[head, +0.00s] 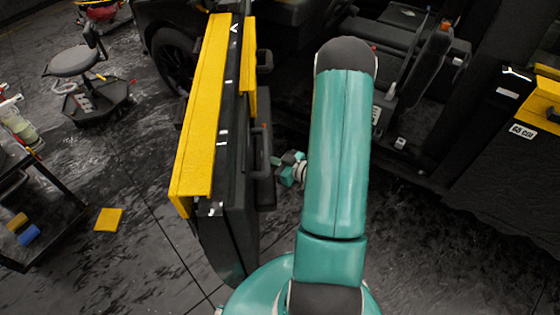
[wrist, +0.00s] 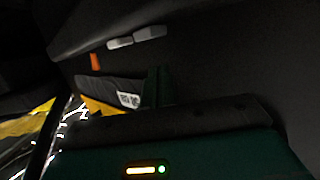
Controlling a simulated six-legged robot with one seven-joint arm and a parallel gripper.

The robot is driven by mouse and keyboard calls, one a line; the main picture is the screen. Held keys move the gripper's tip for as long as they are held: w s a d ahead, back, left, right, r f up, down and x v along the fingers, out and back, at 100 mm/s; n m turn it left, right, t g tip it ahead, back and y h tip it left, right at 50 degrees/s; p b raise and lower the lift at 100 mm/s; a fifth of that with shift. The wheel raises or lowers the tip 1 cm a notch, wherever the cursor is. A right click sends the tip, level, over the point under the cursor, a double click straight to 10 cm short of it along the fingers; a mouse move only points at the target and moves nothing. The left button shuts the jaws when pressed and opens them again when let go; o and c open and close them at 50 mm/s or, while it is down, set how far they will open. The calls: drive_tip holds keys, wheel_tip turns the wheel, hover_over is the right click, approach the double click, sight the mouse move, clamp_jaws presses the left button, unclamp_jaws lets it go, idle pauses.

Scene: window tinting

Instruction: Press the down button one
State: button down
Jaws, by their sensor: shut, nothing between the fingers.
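Two light grey buttons, a left one (wrist: 120,43) and a right one (wrist: 150,33), sit side by side on a dark panel in the wrist view. I cannot read any mark that tells which is the down button. My gripper's teal fingers (wrist: 158,87) are together and empty, appearing just below the buttons in the picture. Whether they touch the panel cannot be told. In the head view my gripper (head: 279,161) is at the inner side of the open car door (head: 232,215), partly behind my arm. The buttons cannot be made out there.
Yellow strips (head: 203,105) cover the door's top edge. A black door handle (head: 264,160) stands out near my gripper. The car seat (head: 425,65) is at the back right. A stool (head: 80,65) and a cart (head: 40,200) are at left. Floor between cart and door is mostly clear.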

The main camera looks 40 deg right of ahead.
drive_tip(key=shift+f, duration=1.25)
drive_tip(key=shift+f, duration=0.1)
